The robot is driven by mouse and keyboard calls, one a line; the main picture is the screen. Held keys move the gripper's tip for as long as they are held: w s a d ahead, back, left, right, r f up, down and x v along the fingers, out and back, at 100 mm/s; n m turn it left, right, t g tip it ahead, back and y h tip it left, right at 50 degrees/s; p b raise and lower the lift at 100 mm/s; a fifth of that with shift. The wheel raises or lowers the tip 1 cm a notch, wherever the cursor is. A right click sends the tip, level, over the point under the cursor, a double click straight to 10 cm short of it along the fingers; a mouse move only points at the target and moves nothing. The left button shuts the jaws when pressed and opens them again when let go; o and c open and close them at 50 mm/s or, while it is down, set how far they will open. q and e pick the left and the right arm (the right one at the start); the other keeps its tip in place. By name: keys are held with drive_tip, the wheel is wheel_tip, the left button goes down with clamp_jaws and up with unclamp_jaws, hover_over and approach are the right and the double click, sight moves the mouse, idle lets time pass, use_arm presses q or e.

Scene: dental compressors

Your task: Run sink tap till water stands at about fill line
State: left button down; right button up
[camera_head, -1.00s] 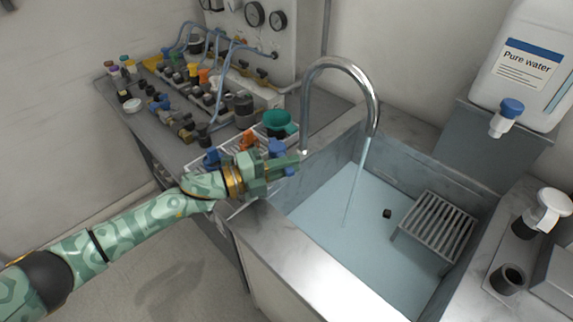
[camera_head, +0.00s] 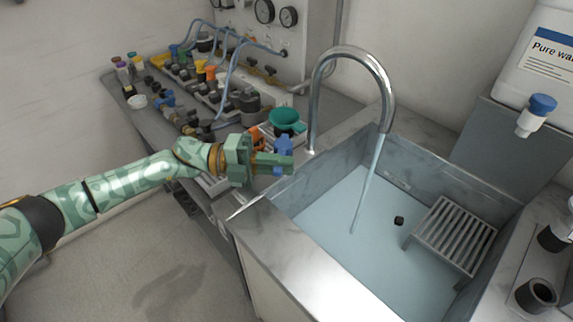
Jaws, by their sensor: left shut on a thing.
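The tall chrome tap (camera_head: 350,52) stands at the sink's back left corner. A stream of water (camera_head: 368,185) runs from its spout into the grey sink (camera_head: 425,160). Pale blue water (camera_head: 345,205) covers the sink floor, with its surface below the rim. A faint mark (camera_head: 398,180) shows on the far inner wall; I cannot tell if it is the fill line. My left gripper (camera_head: 280,163) is shut on a blue knob (camera_head: 283,146) beside the sink's left edge, left of the tap's base. The fingers hide part of the knob. My right gripper is out of view.
A slatted rack (camera_head: 450,233) and a small dark plug-like piece (camera_head: 399,221) are in the sink. A pure water container (camera_head: 535,75) stands at the upper right. A dark cup (camera_head: 537,294) is at the lower right.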

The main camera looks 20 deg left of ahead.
use_arm(q)
drive_tip(key=c, duration=1.4)
unclamp_jaws()
drive_tip(key=shift+c, duration=0.2)
drive_tip(key=shift+a, duration=0.1)
drive_tip(key=a, duration=0.5)
drive_tip(key=s+a, duration=0.1)
drive_tip(key=a, duration=0.4)
drive_tip(key=s+a+b, duration=0.1)
drive_tip(key=a, duration=0.5)
drive_tip(key=shift+s, duration=0.2)
